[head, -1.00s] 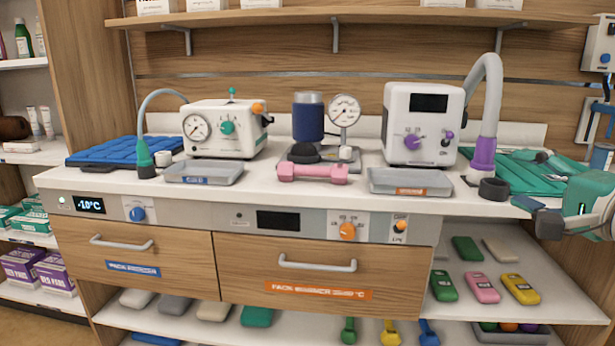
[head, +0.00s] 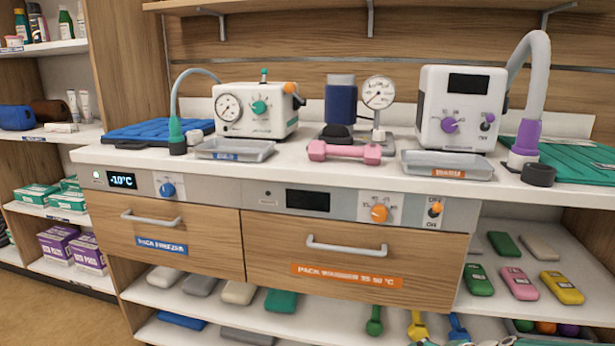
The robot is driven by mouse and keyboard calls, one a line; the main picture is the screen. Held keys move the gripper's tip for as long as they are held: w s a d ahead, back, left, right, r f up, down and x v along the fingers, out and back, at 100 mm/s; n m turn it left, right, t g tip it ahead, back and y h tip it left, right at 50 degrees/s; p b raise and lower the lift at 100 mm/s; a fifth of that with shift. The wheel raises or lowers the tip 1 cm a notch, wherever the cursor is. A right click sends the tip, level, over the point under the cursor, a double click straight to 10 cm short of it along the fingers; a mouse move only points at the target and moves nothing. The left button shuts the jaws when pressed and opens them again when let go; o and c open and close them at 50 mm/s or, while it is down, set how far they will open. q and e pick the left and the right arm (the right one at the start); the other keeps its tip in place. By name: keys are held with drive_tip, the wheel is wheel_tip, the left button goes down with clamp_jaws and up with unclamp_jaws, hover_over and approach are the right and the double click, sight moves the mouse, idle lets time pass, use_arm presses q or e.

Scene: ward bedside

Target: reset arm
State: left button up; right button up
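Neither of my grippers shows in the head view now, and no part of my arms can be made out for sure. The white counter (head: 330,180) runs across the view. On it stand a white device with a gauge (head: 255,111), a dark blue cylinder (head: 341,100), a round gauge on a stand (head: 379,94) and a white unit with a dark screen (head: 459,108). A pink dumbbell (head: 344,151) lies near the counter's front edge.
A left grey tray (head: 235,150) and a right grey tray (head: 447,165) sit at the front. A blue pad (head: 150,131) and a green mat (head: 575,163) lie at the ends. The freezer drawer (head: 168,232) and warmer drawer (head: 350,262) are shut. Shelves below hold packs.

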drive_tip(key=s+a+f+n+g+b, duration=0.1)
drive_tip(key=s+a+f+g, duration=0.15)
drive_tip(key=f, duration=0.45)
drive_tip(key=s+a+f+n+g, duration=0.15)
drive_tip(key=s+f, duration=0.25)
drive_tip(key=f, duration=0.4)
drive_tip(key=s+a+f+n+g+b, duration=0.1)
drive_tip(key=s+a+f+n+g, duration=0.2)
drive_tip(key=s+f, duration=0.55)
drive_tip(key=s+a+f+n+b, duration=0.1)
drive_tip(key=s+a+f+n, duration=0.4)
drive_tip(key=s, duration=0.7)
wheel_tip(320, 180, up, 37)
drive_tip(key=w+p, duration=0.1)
drive_tip(key=p, duration=3.6)
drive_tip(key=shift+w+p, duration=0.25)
drive_tip(key=shift+p, duration=0.05)
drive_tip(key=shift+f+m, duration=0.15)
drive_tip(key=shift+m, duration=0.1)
